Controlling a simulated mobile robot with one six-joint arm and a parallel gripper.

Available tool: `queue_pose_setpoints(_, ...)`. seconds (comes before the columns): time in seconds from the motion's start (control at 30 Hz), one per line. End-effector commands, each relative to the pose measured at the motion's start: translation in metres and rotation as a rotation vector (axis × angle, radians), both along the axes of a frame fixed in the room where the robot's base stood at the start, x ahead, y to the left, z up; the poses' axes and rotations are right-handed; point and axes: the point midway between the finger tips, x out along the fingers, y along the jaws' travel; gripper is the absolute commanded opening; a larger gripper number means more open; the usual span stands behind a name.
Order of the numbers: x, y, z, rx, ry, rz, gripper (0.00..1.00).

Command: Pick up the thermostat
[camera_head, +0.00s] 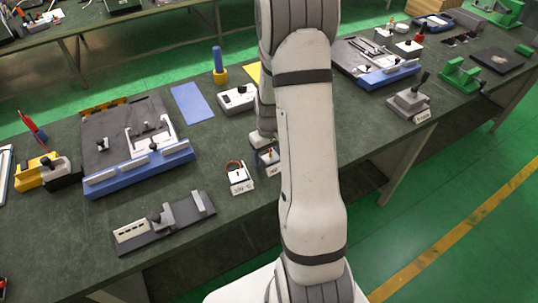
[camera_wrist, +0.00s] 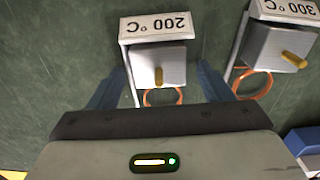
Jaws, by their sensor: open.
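Two small boxes with temperature labels show in the wrist view; I take them to be thermostats. The one marked 200 °C (camera_wrist: 150,58) has a pale metal body, a brass-coloured stem and a copper wire loop. The one marked 300 °C (camera_wrist: 274,46) is to its right and looks alike. In the head view the 200 °C box (camera_head: 239,174) stands on the bench left of my arm; the other is mostly hidden by the arm. My gripper (camera_wrist: 160,82) is open, its blue fingers on either side of the 200 °C box. Contact cannot be told.
A blue-edged fixture (camera_head: 140,172) stands left on the dark bench (camera_head: 90,230). A grey fixture (camera_head: 165,222) lies near the front edge. A white box (camera_head: 236,98) and a blue mat (camera_head: 192,103) are behind. A blue object (camera_wrist: 303,142) shows at the wrist view's lower right.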

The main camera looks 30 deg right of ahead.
Motion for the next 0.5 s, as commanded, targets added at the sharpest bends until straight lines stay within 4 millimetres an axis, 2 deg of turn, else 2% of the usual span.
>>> queue_pose_setpoints(0.2,-0.0001,-0.0002,-0.0008,0.0,0.0,-0.001,0.73)
queue_pose_setpoints(0.5,-0.0001,-0.0006,-0.0005,0.0,0.0,-0.001,0.48)
